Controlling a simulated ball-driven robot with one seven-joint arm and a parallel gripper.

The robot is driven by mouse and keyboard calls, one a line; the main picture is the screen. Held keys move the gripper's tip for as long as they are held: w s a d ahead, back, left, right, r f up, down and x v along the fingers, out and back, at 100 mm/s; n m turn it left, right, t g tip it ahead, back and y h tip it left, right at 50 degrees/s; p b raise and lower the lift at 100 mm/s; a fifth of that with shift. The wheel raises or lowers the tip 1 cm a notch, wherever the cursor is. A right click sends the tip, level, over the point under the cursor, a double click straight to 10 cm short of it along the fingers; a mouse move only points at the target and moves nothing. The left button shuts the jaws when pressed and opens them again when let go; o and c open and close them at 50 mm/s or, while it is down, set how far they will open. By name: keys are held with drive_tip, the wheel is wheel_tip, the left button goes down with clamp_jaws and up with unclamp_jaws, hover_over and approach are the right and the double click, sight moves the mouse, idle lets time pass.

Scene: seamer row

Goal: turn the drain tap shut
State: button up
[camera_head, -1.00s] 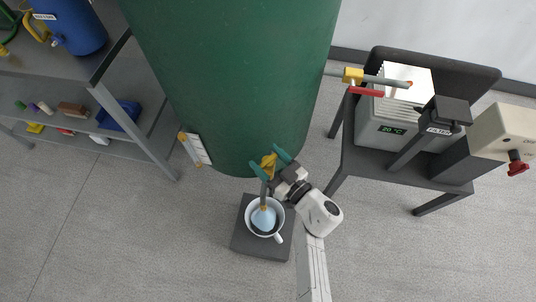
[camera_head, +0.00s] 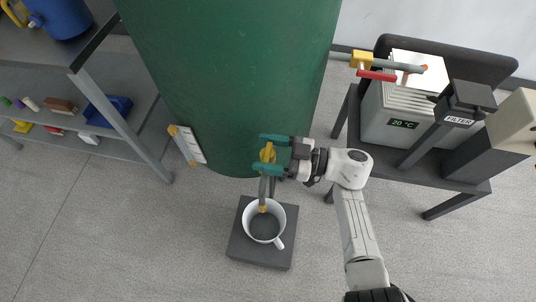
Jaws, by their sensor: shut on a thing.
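The drain tap has a yellow handle (camera_head: 267,153) low on the front of the green tank (camera_head: 235,75). A grey spout (camera_head: 263,188) hangs below it and ends in a yellow tip. My gripper (camera_head: 268,152) comes in from the right, its teal fingers above and below the yellow handle, shut on it. The fingers hide part of the handle. The white mug (camera_head: 279,222) stands under the spout on a dark grey block (camera_head: 282,253). The mug's inside looks dark grey, and no blue stream shows at the spout tip.
Another pipe with a yellow fitting and red lever (camera_head: 377,75) sticks out to the right. A grey table (camera_head: 455,188) there bears a cooler (camera_head: 390,122) reading 20 °C and a FILTER unit (camera_head: 459,119). A shelf (camera_head: 45,115) stands left. The front floor is mostly clear.

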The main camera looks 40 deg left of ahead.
idle(0.4)
drive_tip(key=o, duration=1)
drive_tip(key=shift+c, duration=0.2)
drive_tip(key=b+v, duration=0.1)
drive_tip(key=v, duration=0.9)
drive_tip(key=shift+w+d, duration=0.25)
